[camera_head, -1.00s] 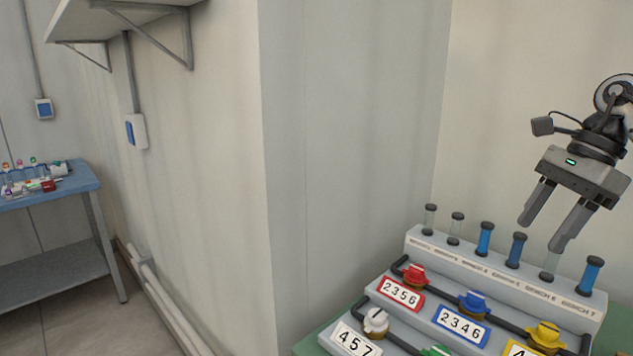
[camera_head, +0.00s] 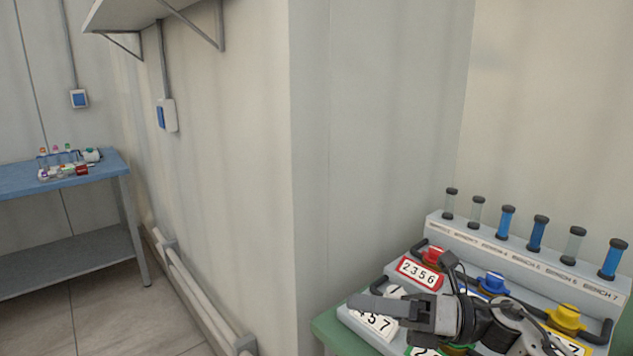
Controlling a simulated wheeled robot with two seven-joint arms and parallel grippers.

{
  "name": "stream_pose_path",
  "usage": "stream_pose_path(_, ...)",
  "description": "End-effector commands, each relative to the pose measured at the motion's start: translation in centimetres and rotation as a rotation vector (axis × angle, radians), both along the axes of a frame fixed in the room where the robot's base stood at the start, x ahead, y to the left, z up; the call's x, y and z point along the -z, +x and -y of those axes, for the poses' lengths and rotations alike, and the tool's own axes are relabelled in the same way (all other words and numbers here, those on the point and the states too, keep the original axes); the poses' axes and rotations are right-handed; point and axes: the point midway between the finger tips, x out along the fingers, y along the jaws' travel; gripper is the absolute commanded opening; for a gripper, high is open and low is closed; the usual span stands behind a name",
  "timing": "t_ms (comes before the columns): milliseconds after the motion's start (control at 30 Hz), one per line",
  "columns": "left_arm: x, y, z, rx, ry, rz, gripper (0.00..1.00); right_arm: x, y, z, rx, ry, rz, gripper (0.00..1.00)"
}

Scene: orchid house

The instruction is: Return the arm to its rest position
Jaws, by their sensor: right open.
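My right gripper (camera_head: 392,304) is in the lower right of the head view, in front of the valve panel (camera_head: 393,268). Its fingers point left and are seen edge-on, and it holds nothing that I can see. It is open. The gripper and wrist hide much of the white valve and its counter, and part of the green one. The red valve (camera_head: 433,257), blue valve (camera_head: 493,282) and yellow valve (camera_head: 566,318) show behind it. My left gripper is not in view.
Several sight tubes (camera_head: 537,233), some filled blue, stand along the panel's back ledge. The panel sits on a green bench (camera_head: 326,324). A blue table (camera_head: 112,166) with small vials stands at the far left. Pipes (camera_head: 199,303) run along the wall base. The floor between is clear.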

Motion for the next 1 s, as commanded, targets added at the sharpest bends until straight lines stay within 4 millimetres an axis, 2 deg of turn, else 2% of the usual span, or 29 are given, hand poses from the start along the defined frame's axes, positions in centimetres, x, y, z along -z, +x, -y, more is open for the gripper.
stream_pose_path(33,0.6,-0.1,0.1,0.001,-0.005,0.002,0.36,1.7,-0.7,-0.9,0.061,0.149,-0.167,0.57)
stream_pose_path(100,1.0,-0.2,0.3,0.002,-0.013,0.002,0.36,3.2,-0.8,-0.9,0.161,0.342,-0.404,0.57)
stream_pose_path(167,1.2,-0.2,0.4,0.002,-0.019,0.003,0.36,5.2,-0.9,-0.2,0.249,0.502,-0.621,0.57)
stream_pose_path(267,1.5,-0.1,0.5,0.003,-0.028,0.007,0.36,10.0,-1.7,1.6,0.404,0.757,-1.001,0.57)
stream_pose_path(300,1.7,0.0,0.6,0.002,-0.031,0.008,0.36,12.4,-2.4,2.5,0.468,0.854,-1.155,0.57)
stream_pose_path(367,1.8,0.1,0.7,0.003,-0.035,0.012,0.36,16.3,-4.0,3.7,0.569,0.997,-1.39,0.57)
stream_pose_path(400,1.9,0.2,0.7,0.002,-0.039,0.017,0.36,18.8,-5.3,4.5,0.632,1.085,-1.534,0.57)
stream_pose_path(500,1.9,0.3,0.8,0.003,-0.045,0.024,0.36,24.0,-9.1,5.6,0.77,1.259,-1.833,0.57)
stream_pose_path(600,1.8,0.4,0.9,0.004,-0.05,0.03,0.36,27.5,-12.7,6.2,0.877,1.382,-2.048,0.57)
stream_pose_path(700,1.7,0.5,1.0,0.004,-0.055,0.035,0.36,29.5,-15.3,6.4,0.947,1.457,-2.182,0.57)
stream_pose_path(800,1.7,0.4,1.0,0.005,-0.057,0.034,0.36,30.3,-16.6,6.4,0.983,1.492,-2.246,0.57)
stream_pose_path(1000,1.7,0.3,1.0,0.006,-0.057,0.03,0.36,30.5,-16.8,6.4,0.991,1.498,-2.26,0.57)
